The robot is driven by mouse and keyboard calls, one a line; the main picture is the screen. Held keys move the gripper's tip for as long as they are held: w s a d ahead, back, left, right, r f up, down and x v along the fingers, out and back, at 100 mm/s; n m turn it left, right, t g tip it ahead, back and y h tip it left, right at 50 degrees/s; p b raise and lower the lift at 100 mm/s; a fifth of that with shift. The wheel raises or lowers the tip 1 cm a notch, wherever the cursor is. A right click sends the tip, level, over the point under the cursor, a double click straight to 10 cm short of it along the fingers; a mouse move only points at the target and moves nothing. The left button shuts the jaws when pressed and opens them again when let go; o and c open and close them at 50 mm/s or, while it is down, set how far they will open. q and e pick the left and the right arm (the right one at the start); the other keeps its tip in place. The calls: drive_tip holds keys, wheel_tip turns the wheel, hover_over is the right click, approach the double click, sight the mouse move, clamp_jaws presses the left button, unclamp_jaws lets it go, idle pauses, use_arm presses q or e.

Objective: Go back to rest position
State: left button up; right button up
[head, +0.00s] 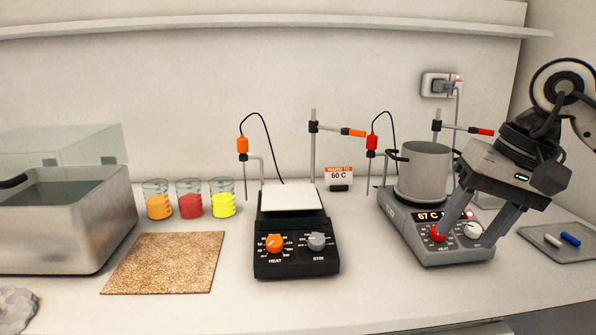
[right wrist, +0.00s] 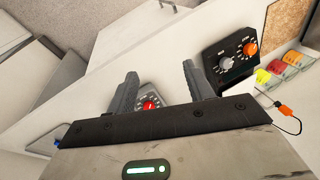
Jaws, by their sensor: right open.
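My right gripper (head: 459,234) is open, with its fingers pointing down at the front of the grey hotplate (head: 400,221) on the right. Its red heat knob (head: 438,233) and white knob (head: 473,230) show by the fingers. The hotplate's display reads 67 C, and a metal pot (head: 423,174) stands on it. In the right wrist view the red knob shows between the open fingers (right wrist: 158,80); nothing is held. Whether a finger touches the knob I cannot tell. My left gripper is not in view.
A black hotplate (head: 293,263) with an orange knob stands in the middle. Beakers of orange, red and yellow liquid (head: 223,205), a cork mat (head: 160,262) and a metal bath (head: 60,230) are at left. A grey tray (head: 570,255) lies at right.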

drive_tip(key=s+a+f+m+g+y, duration=0.1)
drive_tip(key=s+a+f+m+y, duration=0.15)
drive_tip(key=a+m+y, duration=0.75)
drive_tip(key=s+a+f+m+g+y, duration=0.15)
drive_tip(key=s+a+m+y, duration=0.25)
drive_tip(key=a+m+y, duration=0.6)
drive_tip(key=w+d+f+m+t+h, duration=0.25)
drive_tip(key=f+m+t+h, duration=0.55)
drive_tip(key=m, duration=0.8)
drive_tip(key=w+d+f+m+t+h, duration=0.1)
drive_tip(key=d+f+m+t+h, duration=0.3)
drive_tip(key=m+t, duration=0.95)
drive_tip(key=s+d+f+m+g+h, duration=0.1)
drive_tip(key=s+f+m+g+h, duration=0.3)
drive_tip(key=f+m, duration=0.5)
drive_tip(key=s+d+f+m+g+h, duration=0.2)
drive_tip(key=s+f+m+g, duration=0.4)
drive_tip(key=s+f+m, duration=0.3)
wheel_tip(320, 180, down, 3)
drive_tip(key=shift+d+r+m+h, duration=0.1)
drive_tip(key=shift+d+m+h, duration=0.25)
drive_tip(key=shift+h, duration=0.55)
